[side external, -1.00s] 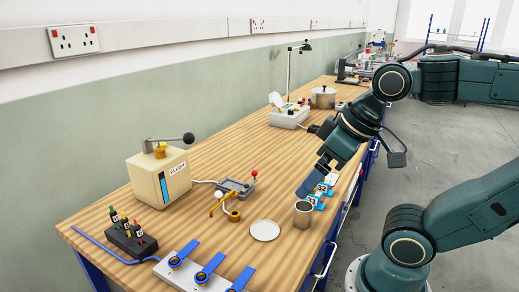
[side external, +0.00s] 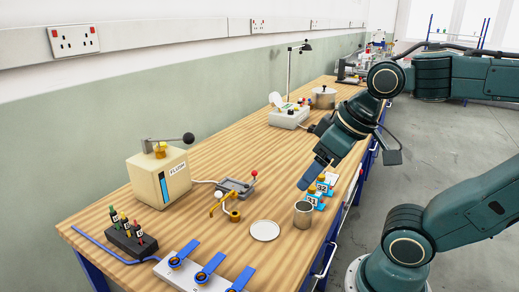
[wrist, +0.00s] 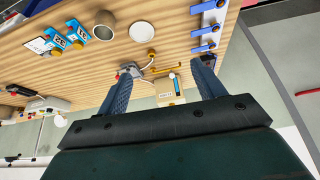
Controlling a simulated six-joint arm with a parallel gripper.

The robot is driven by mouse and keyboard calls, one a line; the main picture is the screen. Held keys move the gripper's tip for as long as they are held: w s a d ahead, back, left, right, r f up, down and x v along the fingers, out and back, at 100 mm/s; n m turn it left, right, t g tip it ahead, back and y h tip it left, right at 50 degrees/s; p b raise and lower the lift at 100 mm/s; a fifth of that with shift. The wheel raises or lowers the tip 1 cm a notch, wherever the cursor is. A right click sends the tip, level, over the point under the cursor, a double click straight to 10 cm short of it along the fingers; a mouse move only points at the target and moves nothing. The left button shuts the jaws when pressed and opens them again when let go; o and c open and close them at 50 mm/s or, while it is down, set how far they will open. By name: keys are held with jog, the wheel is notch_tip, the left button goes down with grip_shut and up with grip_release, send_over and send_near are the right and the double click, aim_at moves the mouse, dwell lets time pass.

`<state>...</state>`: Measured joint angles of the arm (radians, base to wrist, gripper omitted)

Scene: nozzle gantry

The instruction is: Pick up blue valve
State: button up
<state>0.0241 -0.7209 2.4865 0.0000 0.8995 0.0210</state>
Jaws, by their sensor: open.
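Several blue lever handles with orange-brown rings (side external: 210,268) sit in a row on a white manifold (side external: 189,283) at the front of the bench. In the wrist view, the blue levers (wrist: 205,30) are at the top right, apart from my fingers. My gripper (side external: 304,186) is open and empty above the right side of the bench, near a metal can (side external: 302,217). Its two fingers (wrist: 162,86) are spread in the wrist view, with nothing between them at the tips. I cannot tell which blue part the task names.
Blue numbered blocks (side external: 316,201) stand beside the can, partly close under my gripper. A white round dish (side external: 265,230), a grey fixture with a brass lever (side external: 234,188), a FLUSH box (side external: 160,180) and a black rack (side external: 130,240) stand on the bench. Bare wood lies between them.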

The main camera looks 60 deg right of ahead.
jog(key=w+d+f+m+g+h, duration=0.1)
jog(key=w+d+m+g, duration=0.1)
jog(key=w+d+m, duration=0.3)
jog(key=m+g+y, duration=0.1)
jog(key=m+g, duration=0.2)
jog(key=m, duration=0.8)
send_over(315, 188)
notch_tip(315, 188, down, 10)
jog(key=shift+s+r, duration=0.1)
jog(key=shift+r, duration=0.1)
jog(key=shift+a+f, duration=0.1)
jog(key=shift+f, duration=4.2)
jog(key=shift+f, duration=0.15)
jog(key=shift+f, duration=2.45)
